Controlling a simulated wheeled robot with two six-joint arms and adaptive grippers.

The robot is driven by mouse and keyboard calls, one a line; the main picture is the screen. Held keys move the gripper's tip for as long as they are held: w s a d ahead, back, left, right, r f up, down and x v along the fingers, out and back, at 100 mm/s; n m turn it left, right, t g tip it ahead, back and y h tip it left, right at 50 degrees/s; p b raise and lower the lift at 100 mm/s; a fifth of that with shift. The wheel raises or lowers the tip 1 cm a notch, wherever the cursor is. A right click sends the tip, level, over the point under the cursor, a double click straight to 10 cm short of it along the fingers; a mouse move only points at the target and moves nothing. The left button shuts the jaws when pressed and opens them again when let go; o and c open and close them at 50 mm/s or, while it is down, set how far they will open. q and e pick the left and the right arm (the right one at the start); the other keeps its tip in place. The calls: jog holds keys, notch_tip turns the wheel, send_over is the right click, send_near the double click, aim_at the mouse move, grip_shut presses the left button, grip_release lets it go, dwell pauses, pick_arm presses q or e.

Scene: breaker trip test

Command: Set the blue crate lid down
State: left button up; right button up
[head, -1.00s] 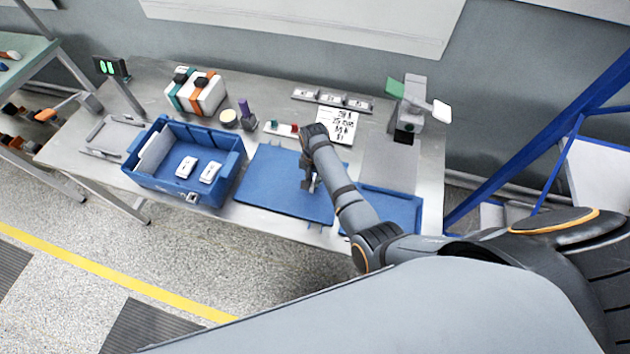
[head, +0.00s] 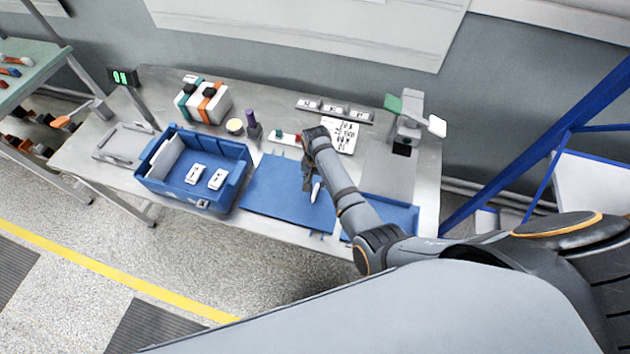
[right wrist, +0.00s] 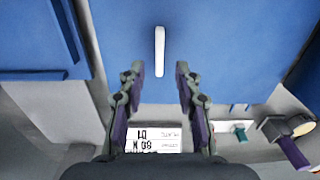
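The blue crate lid (head: 268,198) is a flat blue panel lying on the metal bench, right of the blue crate (head: 222,201). A slim white bar, seemingly its handle (head: 316,190), stands out on it. In the right wrist view the lid (right wrist: 220,50) fills the upper middle, with the white handle (right wrist: 159,50) just beyond my fingertips. My right gripper (head: 308,186) is above the lid beside the handle. In the right wrist view its fingers (right wrist: 158,80) are apart with nothing between them. My left gripper is not in view.
Two white devices (head: 207,177) lie in the crate. A grey tray (head: 120,142) is at the left. Another blue panel (head: 395,214) is right of the lid. Behind stand a printed sheet (head: 341,136), a purple-topped item (head: 253,128) and a grey stand (head: 409,130).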

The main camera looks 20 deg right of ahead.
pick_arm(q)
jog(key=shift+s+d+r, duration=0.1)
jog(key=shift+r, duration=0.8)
pick_arm(e)
notch_tip(320, 180, up, 7)
jog(key=shift+r, duration=0.2)
jog(key=shift+s, duration=0.1)
